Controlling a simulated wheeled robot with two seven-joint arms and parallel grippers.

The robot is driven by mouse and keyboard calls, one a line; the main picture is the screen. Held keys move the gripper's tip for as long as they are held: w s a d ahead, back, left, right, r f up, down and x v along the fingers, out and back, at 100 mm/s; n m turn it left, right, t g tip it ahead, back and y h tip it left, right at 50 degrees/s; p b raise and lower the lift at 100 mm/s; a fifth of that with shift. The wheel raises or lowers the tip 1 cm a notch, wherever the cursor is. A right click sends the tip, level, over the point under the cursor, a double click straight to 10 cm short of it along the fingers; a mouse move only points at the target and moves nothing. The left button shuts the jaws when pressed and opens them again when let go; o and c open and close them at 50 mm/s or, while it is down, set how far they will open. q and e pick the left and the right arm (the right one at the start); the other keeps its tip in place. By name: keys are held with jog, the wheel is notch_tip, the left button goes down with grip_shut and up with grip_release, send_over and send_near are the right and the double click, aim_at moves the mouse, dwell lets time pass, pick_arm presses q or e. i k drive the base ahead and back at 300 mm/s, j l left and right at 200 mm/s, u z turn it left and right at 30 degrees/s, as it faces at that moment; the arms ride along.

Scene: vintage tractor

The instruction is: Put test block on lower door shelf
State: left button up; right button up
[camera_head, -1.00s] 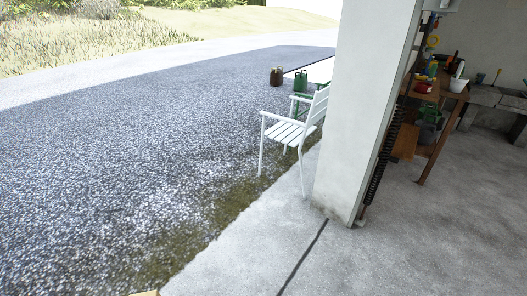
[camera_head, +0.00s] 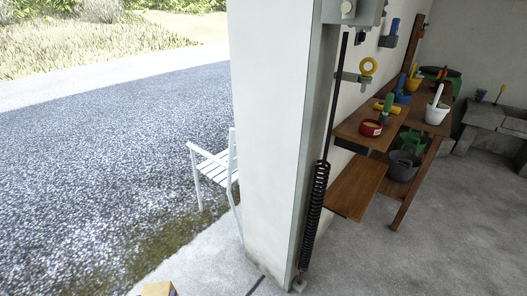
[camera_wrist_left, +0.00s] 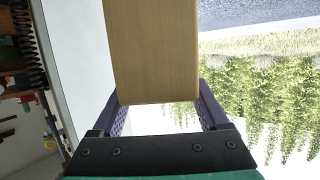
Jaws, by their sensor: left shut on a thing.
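The test block, a plain light-wood block (camera_wrist_left: 152,50), is held between the two dark fingers of my left gripper (camera_wrist_left: 157,102) in the left wrist view. The fingertips are partly hidden by the block. In the head view a corner of the block (camera_head: 157,289) shows at the bottom edge, left of the pillar. A lower brown wooden shelf (camera_head: 356,188) sits just inside the doorway, right of the pillar, below a longer upper shelf (camera_head: 350,127). The lower shelf's visible top is bare, and the block is well away from it. My right gripper is not in view.
A white pillar (camera_head: 270,130) stands between the block and the shelves. A black coil spring (camera_head: 314,215) runs up beside it. A white chair (camera_head: 213,168) is partly hidden behind the pillar. The concrete floor at right is clear.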

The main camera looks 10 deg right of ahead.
aim_at(352, 189)
jog(key=i+l, duration=0.15)
jog(key=l, duration=0.25)
jog(key=i+l+z, duration=0.1)
jog(key=l, duration=0.35)
jog(key=i+l, duration=0.15)
jog(key=l, duration=0.25)
jog(key=i+l+z, duration=0.1)
jog(key=l, duration=0.3)
jog(key=i+l, duration=0.2)
jog(key=l, duration=0.2)
jog(key=i+l, duration=0.15)
jog(key=l, duration=0.25)
jog(key=i+l+z, duration=0.1)
jog(key=l, duration=0.3)
jog(key=i+l, duration=0.2)
jog(key=l, duration=0.2)
jog(key=i+l+z, duration=0.1)
jog(key=i+l, duration=0.2)
